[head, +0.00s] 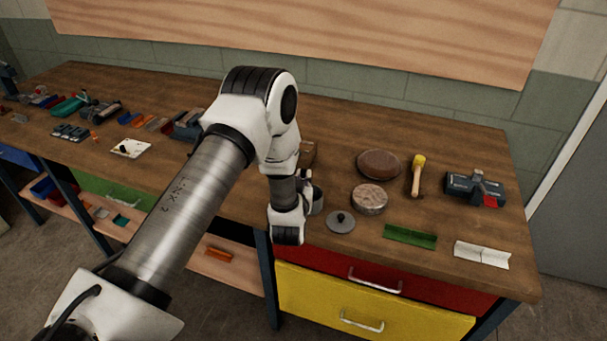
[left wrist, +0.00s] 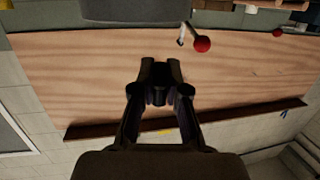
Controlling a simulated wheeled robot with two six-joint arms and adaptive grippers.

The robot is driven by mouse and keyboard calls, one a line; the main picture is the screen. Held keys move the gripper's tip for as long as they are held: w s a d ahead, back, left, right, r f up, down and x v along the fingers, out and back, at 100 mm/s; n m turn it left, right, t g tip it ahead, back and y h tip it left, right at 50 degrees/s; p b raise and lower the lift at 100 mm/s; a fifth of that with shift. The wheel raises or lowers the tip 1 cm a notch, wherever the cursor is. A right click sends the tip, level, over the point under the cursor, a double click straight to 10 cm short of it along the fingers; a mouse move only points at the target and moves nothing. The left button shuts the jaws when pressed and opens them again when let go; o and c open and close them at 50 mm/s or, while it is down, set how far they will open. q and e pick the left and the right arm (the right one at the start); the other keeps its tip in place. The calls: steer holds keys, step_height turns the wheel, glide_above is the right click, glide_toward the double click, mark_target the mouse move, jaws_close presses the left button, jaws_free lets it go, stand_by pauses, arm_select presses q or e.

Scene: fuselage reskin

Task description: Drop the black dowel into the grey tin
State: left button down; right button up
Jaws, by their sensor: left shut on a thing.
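My left gripper (left wrist: 160,76) is shut on a small dark piece between its fingertips in the left wrist view. It looks like the black dowel (left wrist: 159,96), but it is dark against dark fingers, so its outline is hard to tell. In the head view my left arm crosses the middle, and its wrist hides most of the gripper. I cannot tell whether the dowel is over the tin. My right gripper is not in view.
A grey lid with a black knob (head: 341,220) lies right of the tin. A green strip (head: 410,236) lies near the bench (head: 330,242) front edge.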

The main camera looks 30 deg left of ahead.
arm_select(q)
steer(key=c, duration=1.1)
jaws_free()
steer(key=shift+d, duration=0.1)
steer(key=shift+s, duration=0.15)
steer(key=v, duration=1.1)
steer(key=shift+s+d, duration=0.15)
steer(key=shift+s, duration=0.2)
